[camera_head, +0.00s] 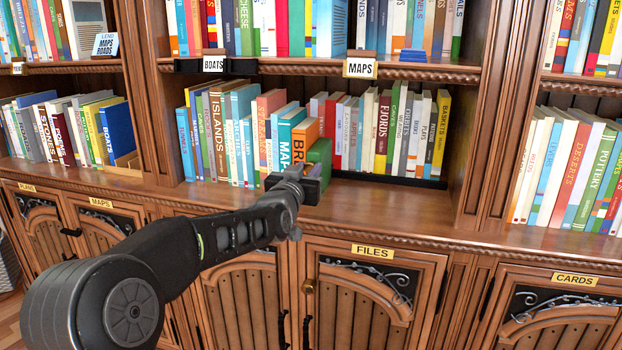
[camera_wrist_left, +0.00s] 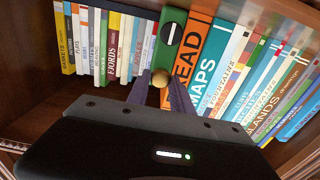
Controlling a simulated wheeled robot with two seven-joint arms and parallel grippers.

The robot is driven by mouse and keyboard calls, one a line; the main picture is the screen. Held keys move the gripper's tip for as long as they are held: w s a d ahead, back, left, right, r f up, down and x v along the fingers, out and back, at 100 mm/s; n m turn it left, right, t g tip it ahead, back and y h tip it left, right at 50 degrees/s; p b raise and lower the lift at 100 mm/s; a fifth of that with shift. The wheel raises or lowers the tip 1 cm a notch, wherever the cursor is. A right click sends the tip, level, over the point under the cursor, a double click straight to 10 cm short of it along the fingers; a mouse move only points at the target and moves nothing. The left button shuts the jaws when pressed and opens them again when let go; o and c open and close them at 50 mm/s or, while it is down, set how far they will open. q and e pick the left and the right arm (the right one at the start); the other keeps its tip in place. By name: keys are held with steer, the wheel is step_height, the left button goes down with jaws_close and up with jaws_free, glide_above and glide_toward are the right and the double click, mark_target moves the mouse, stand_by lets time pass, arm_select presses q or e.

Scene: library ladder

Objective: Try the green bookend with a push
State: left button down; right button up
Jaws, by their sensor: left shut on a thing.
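The green bookend (camera_head: 319,157) stands on the middle shelf, at the right end of a row of books, against an orange book (camera_head: 305,134). In the left wrist view the bookend (camera_wrist_left: 170,36) shows a dark round mark and a small tan round knob (camera_wrist_left: 160,78) in front of it. My left gripper (camera_head: 309,181) is at the front of the bookend. In the left wrist view its fingers (camera_wrist_left: 162,88) are shut on the knob, one on each side. The gripper hides the bookend's lower front in the head view. My right gripper is not in view.
More books (camera_head: 383,135) stand behind and right of the bookend. Bare shelf board (camera_head: 390,200) lies right of it. Below are cabinet doors, one under a FILES label (camera_head: 373,251). A MAPS label (camera_head: 360,68) hangs on the shelf edge above.

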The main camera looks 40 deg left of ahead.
arm_select(q)
steer(key=shift+w+d+f, duration=0.1)
steer(key=shift+d, duration=0.2)
steer(key=shift+b, duration=0.4)
steer(key=shift+a, duration=0.15)
stand_by(0.6)
steer(key=c, duration=1.2)
jaws_free()
steer(key=shift+c, duration=0.2)
steer(key=shift+o, duration=0.4)
steer(key=shift+a, duration=0.15)
steer(key=shift+s, duration=0.2)
